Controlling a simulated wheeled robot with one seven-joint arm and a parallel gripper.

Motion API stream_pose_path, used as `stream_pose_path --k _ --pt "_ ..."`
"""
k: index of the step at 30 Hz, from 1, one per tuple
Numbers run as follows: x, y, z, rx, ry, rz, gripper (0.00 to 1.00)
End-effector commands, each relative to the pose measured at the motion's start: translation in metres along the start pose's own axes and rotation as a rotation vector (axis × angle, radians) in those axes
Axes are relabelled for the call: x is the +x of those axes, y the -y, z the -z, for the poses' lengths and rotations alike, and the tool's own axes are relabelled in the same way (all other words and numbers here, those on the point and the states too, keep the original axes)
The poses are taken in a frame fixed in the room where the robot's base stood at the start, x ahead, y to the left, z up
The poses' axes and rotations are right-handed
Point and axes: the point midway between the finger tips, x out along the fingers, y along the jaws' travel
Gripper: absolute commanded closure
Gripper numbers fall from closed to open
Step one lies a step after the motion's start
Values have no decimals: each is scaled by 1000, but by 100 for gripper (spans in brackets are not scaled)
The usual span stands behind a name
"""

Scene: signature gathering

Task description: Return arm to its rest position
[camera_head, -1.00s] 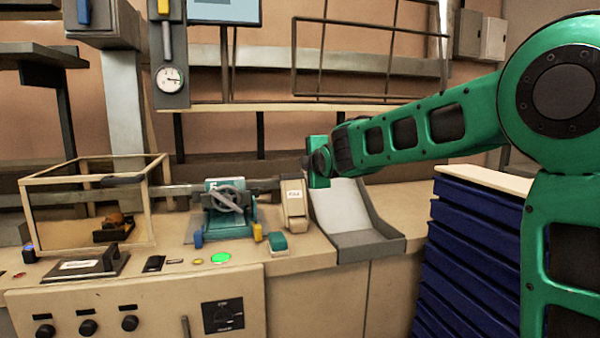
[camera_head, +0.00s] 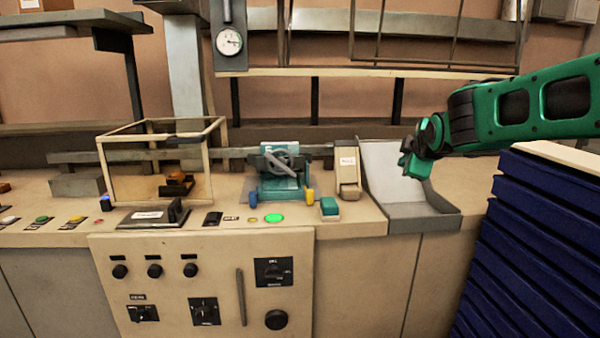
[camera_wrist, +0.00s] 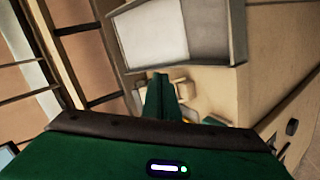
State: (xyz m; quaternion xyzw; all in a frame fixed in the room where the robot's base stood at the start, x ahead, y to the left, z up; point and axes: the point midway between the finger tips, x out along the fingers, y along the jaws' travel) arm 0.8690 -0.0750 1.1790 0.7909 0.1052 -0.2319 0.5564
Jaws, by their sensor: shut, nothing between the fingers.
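My green arm reaches in from the right in the head view, over the blue ribbed stack. My gripper (camera_head: 415,164) hangs in front of the grey metal tray (camera_head: 408,212) at the right end of the bench, apart from it as far as I can tell. It is shut and empty. In the wrist view my gripper's green fingers (camera_wrist: 160,98) are together, with the tray (camera_wrist: 185,38) above them in the picture.
A blue ribbed stack (camera_head: 500,255) with a pale top stands at the right. The bench holds a teal machine (camera_head: 283,170), a beige block (camera_head: 347,172), a glass case (camera_head: 130,170) and a small teal-and-white block (camera_head: 329,207). A control panel (camera_head: 215,285) faces front.

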Motion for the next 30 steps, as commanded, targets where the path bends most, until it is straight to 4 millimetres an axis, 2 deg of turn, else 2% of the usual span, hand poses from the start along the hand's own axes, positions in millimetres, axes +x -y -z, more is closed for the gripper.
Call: stream_pose_path --k 1,6,9,11,15,18,21,24,27,30 --pt "-11 13 -30 85 50 44 100" --pt "-51 74 -115 398 235 195 100" --pt "-83 113 -158 589 356 268 100" --pt "-104 138 -180 705 433 306 100" --pt "-158 198 -223 978 627 382 100" --pt "-198 242 -243 1164 772 423 100" --pt "-234 278 -254 1321 905 450 100" --pt "-261 305 -259 1434 1010 468 100" --pt "-277 321 -260 1500 1075 476 100" --pt "-284 327 -260 1527 1103 478 100"
